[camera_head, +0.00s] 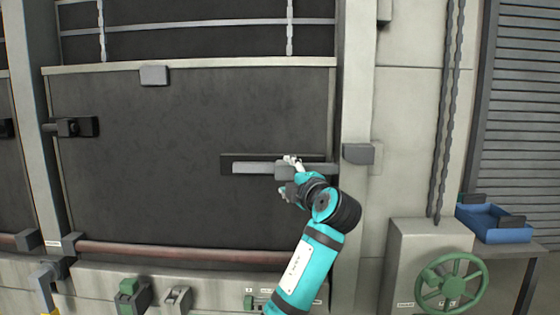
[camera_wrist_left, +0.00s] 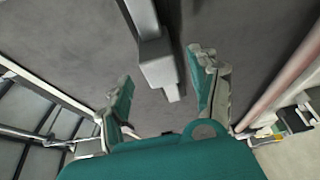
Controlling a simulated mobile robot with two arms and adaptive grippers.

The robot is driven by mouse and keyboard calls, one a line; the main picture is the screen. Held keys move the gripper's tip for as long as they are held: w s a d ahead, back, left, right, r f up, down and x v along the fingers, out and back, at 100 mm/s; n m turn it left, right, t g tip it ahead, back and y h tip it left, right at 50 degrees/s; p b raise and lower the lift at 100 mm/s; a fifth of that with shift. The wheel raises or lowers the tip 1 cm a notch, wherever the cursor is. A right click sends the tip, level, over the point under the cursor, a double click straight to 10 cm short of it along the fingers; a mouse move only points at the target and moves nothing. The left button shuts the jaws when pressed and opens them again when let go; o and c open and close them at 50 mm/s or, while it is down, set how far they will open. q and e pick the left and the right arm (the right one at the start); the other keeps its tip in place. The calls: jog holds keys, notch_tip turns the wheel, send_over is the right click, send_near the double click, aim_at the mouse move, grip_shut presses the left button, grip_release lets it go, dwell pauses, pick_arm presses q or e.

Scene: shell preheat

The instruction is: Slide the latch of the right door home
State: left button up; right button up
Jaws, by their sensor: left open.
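The right door (camera_head: 180,140) is a large dark panel, upright in its pale frame. Its latch is a grey sliding bar (camera_head: 255,168) on a black backing plate (camera_head: 228,158), with a block-shaped handle (camera_wrist_left: 157,64). The bar reaches right toward the door's edge; a grey bracket (camera_head: 358,153) sits on the post beyond. Whether the bar enters anything there I cannot tell. My left gripper (camera_head: 288,175) is at the handle, fingers open. In the left wrist view the handle lies between the two spread fingers, with gaps on both sides. My right gripper is not in view.
A reddish pipe (camera_head: 180,252) runs along the door's bottom. A green handwheel (camera_head: 451,283) and a blue bin (camera_head: 495,224) on a table stand at the right. A chain (camera_head: 447,110) hangs on the wall. Another dark latch (camera_head: 72,127) is at the door's left edge.

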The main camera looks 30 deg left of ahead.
aim_at(281, 168)
pick_arm(q)
jog(key=p+x, duration=0.2)
jog(key=x, duration=0.4)
jog(key=shift+w+a+r, duration=0.1)
jog(key=shift+w+a, duration=0.15)
jog(key=shift+w, duration=0.05)
jog(key=shift+w+a+p, duration=0.4)
jog(key=shift+a+p, duration=0.05)
jog(key=shift+a, duration=0.15)
jog(key=shift+c, duration=0.2)
jog(key=shift+f, duration=0.2)
grip_shut()
